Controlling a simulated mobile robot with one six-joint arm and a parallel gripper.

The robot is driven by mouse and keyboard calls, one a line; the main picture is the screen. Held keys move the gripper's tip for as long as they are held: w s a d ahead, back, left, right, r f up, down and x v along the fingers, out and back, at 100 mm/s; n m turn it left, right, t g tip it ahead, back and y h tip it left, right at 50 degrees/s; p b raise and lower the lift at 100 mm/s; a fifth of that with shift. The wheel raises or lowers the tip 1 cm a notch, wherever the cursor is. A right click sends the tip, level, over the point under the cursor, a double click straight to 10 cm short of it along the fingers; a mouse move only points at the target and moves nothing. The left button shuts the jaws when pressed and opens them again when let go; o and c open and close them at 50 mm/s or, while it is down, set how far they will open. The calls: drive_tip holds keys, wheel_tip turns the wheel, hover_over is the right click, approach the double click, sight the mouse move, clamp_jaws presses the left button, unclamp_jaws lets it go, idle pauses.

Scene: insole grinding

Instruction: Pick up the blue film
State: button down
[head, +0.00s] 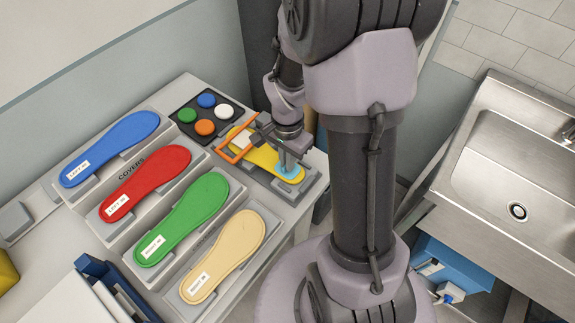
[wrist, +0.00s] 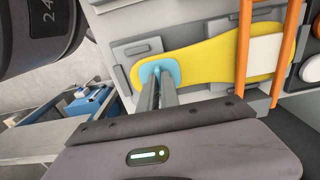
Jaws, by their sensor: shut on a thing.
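The light blue film (head: 291,174) is a small patch at the near end of the yellow insole (head: 265,160). In the wrist view the film (wrist: 147,70) lies over the insole's rounded left end (wrist: 205,64). My gripper (head: 284,163) points down onto it. In the wrist view my gripper's two fingers (wrist: 160,80) are close together with their tips at the film, shut on it. The fingers hide the film's middle. I cannot tell any gap between film and insole.
An orange frame (head: 238,146) stands across the insole beside my gripper. A tray of coloured discs (head: 206,114) is behind it. Blue, red, green and beige insoles lie in holders to the left. A steel sink (head: 515,170) is at the right.

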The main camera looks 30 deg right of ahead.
drive_tip(key=shift+r, duration=0.55)
wheel_tip(320, 180, up, 3)
drive_tip(key=shift+f+p, duration=0.2)
drive_tip(key=shift+p, duration=0.6)
drive_tip(key=s+a+b, duration=0.6)
drive_tip(key=s+a, duration=0.1)
drive_tip(key=s, duration=0.4)
wheel_tip(320, 180, up, 6)
drive_tip(key=s+a+p, duration=0.1)
drive_tip(key=s+p, duration=0.1)
drive_tip(key=shift+s+a+r+p, duration=0.2)
drive_tip(key=shift+s+a+p, duration=0.05)
drive_tip(key=shift+s+p, duration=0.05)
drive_tip(key=shift+a, duration=0.15)
